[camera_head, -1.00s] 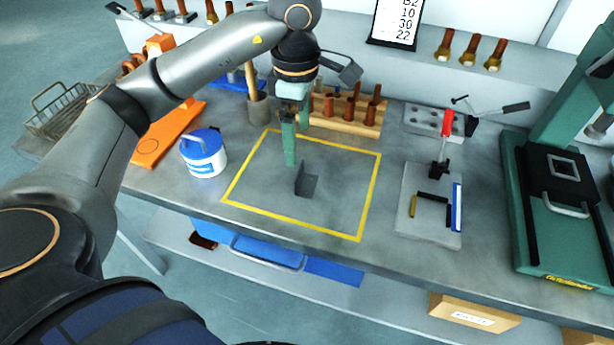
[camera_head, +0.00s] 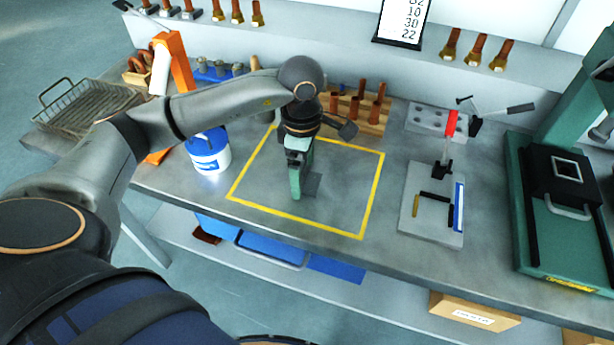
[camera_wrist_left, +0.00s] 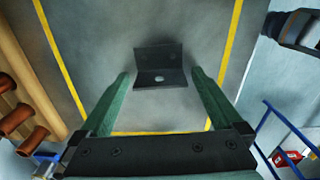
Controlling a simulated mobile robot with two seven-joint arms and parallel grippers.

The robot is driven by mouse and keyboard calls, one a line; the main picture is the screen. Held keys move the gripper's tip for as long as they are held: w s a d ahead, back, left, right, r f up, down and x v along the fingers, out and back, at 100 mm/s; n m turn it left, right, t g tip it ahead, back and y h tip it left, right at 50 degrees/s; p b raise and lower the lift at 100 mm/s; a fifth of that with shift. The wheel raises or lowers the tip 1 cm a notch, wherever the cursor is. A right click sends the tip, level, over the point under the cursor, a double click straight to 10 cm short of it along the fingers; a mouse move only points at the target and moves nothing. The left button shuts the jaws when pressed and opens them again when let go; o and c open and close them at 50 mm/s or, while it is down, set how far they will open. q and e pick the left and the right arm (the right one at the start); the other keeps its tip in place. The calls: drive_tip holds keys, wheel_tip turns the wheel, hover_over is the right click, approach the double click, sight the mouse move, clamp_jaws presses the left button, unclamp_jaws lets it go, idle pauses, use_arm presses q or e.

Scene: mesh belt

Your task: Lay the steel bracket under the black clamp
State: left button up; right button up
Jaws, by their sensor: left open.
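The steel bracket (camera_wrist_left: 160,66) is a dark L-shaped piece with a hole. It stands on the bench inside the yellow outlined square (camera_head: 367,203). In the head view the bracket (camera_head: 313,181) is partly hidden behind my left gripper (camera_head: 296,193). In the left wrist view my left gripper (camera_wrist_left: 160,80) is open, with its green fingers on either side of the bracket and a gap on each side. My right gripper is not in view.
A white tub with a blue lid (camera_head: 208,152) stands left of the square. A wooden rack with copper pieces (camera_head: 350,118) is behind it. A green press (camera_head: 561,215) stands at the right. The bench between the square and the plate is clear.

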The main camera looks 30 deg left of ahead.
use_arm(q)
drive_tip(key=c, duration=1.4)
drive_tip(key=shift+r, duration=0.1)
